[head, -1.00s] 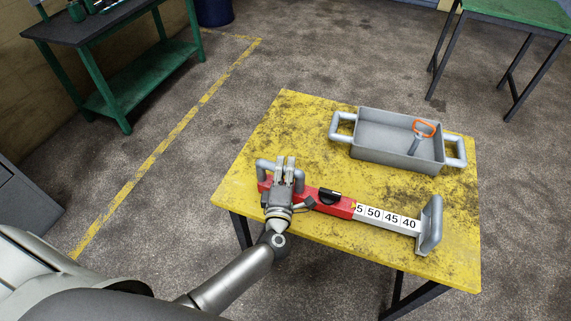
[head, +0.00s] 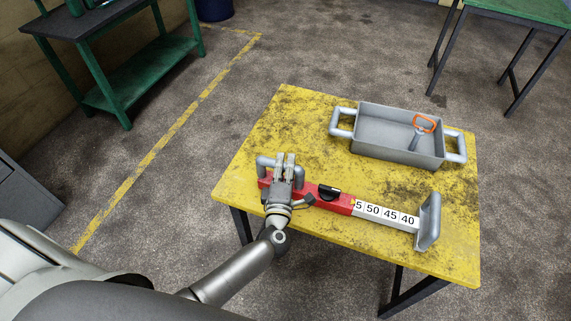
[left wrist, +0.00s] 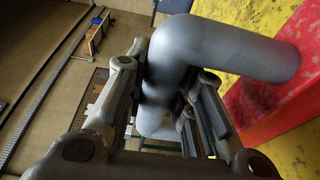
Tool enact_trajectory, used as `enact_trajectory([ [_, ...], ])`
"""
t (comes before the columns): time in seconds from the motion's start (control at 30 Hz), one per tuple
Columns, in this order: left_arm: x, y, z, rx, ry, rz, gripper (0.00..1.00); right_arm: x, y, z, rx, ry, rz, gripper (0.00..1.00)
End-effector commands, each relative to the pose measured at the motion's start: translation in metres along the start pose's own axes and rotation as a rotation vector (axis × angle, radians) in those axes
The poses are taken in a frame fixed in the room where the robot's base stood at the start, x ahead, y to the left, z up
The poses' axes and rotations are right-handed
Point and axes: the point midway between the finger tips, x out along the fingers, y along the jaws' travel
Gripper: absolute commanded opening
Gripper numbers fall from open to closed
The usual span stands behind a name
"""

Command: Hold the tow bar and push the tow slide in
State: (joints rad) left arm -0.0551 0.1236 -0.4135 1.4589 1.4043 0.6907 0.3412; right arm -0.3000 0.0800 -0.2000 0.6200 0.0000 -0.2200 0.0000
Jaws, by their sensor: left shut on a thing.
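The tow bar lies on the yellow table, with a red body (head: 331,203) and a grey bent handle (head: 266,164) at its left end. The tow slide (head: 385,215), white with the numbers 5, 50, 45 and 40, sticks out of the red body to the right and ends in a grey handle (head: 430,222). My left gripper (head: 284,168) is shut on the grey handle at the left end. In the left wrist view that handle (left wrist: 225,50) passes between the fingers (left wrist: 160,110), beside the red body (left wrist: 275,95). My right gripper is not in view.
The yellow table (head: 265,130) also bears a grey tray (head: 380,154) with two side handles, behind the tow bar. An orange-handled tool (head: 423,125) lies in the tray. A green shelf bench (head: 130,90) stands far left, a green table (head: 530,12) far right.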

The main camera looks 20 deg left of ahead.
Motion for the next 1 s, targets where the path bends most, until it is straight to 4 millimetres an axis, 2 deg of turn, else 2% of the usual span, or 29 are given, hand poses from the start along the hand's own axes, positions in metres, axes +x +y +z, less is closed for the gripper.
enact_trajectory([
  [0.23,0.001,0.003,0.001,-0.011,0.001,0.007,0.00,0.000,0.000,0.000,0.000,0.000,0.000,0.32],
  [1.0,-0.002,-0.010,0.000,-0.004,-0.001,-0.010,0.00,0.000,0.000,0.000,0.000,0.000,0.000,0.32],
])
